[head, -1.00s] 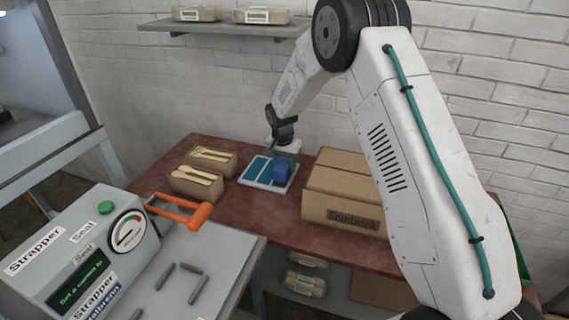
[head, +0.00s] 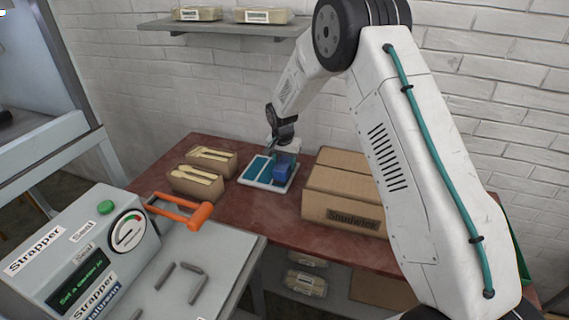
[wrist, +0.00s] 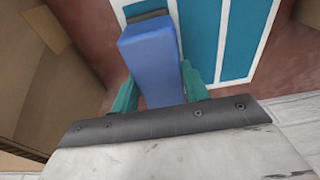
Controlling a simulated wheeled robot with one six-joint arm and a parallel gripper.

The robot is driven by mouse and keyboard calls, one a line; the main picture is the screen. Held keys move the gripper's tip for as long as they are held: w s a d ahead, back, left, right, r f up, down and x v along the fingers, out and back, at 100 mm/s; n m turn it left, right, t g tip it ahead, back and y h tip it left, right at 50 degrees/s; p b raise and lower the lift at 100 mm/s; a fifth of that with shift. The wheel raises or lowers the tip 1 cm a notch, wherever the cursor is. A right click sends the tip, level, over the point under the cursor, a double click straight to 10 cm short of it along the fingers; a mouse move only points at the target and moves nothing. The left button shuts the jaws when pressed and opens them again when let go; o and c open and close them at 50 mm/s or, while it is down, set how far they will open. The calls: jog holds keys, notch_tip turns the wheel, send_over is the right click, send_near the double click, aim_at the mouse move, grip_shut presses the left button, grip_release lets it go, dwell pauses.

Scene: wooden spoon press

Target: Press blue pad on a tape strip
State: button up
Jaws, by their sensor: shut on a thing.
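The blue pad (wrist: 152,62) is a blue block held between the two teal fingers of my gripper (wrist: 158,95). In the head view the blue pad (head: 283,174) is over the right part of a white tray (head: 264,187) on the red-brown table. The tray carries teal strips (wrist: 199,38), taken to be the tape strips. A dark edge shows at the pad's far end in the wrist view, over a teal strip. I cannot tell whether the pad touches the strip. My gripper (head: 285,158) is shut on the pad, with its fingers pointing down.
Cardboard boxes (head: 340,212) stand close to the right of the tray. Two small boxes with wooden spoons (head: 195,182) stand to the left. The strapper machine (head: 90,250) with its orange handle (head: 200,215) is at front left. A shelf (head: 225,29) hangs on the wall.

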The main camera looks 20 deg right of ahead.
jog(key=shift+r, duration=3.4)
